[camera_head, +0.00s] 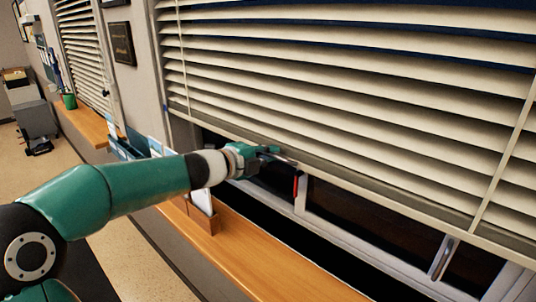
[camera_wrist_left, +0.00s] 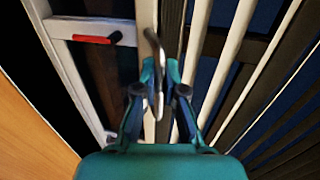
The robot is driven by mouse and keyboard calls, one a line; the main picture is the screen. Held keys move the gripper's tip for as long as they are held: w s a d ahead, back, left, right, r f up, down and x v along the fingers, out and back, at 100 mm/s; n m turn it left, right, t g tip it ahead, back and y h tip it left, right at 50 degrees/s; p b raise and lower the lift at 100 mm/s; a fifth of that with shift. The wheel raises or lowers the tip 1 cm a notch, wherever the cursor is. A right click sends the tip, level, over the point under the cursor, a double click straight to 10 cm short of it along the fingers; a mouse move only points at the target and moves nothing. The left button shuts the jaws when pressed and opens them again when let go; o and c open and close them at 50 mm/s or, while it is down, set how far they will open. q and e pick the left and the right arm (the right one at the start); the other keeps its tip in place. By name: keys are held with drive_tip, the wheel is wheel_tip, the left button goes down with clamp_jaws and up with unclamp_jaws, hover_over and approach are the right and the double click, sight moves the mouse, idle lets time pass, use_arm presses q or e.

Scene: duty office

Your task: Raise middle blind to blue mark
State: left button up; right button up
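The wide blind (camera_head: 340,95) with cream slats fills the upper right of the head view. Its slanting bottom rail (camera_head: 400,205) hangs above the lower window panes. My left gripper (camera_head: 272,152) is at this rail. In the left wrist view the fingers (camera_wrist_left: 161,72) are close together around a grey metal handle (camera_wrist_left: 154,48) and appear shut on it. A red mark (camera_head: 295,186) is on the window frame just below the rail; it also shows in the left wrist view (camera_wrist_left: 92,39). I cannot make out the blue mark with certainty. My right gripper is out of view.
A wooden sill (camera_head: 255,255) runs below the window, with a small holder with papers (camera_head: 202,213) and blue folders (camera_head: 130,145) on it. Another blind (camera_head: 85,50), a plant pot (camera_head: 69,101) and a grey machine (camera_head: 36,120) are farther left. Floor is open at left.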

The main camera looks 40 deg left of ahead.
use_arm(q)
drive_tip(key=o, duration=0.4)
drive_tip(key=shift+o, duration=0.2)
drive_tip(key=v, duration=1.2)
